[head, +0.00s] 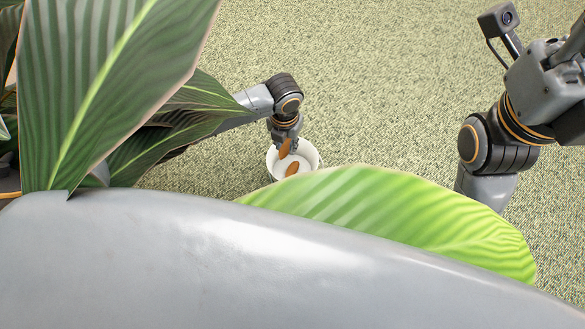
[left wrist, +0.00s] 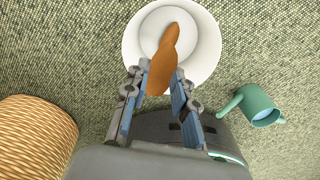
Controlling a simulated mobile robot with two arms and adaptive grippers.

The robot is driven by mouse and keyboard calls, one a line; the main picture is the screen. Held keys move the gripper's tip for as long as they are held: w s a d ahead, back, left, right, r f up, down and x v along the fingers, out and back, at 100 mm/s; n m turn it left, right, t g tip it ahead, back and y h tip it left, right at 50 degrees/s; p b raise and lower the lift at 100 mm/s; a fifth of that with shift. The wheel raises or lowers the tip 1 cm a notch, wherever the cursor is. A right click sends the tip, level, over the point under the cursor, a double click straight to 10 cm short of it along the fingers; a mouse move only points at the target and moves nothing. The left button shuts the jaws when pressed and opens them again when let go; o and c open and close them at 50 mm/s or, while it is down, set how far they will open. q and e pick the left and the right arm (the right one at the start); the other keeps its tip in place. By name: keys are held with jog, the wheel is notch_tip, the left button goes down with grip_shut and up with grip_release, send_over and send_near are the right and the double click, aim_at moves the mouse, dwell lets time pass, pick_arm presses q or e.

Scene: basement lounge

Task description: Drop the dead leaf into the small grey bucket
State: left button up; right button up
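The small grey bucket (head: 309,155) looks pale and stands on the carpet in the head view. It also shows at the top of the left wrist view (left wrist: 208,50).
Large striped green leaves (head: 110,70) fill the left of the head view. A lighter green leaf (head: 400,210) covers the area below the bucket. In the left wrist view, a wicker basket (left wrist: 35,138) stands left and a teal can (left wrist: 250,104) right. Carpet beyond the bucket is clear.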

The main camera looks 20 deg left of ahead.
pick_arm(q)
jog(key=o, duration=0.4)
jog(key=shift+o, duration=0.2)
notch_tip(320, 180, up, 12)
jog(key=shift+d, duration=0.1)
dwell(0.5)
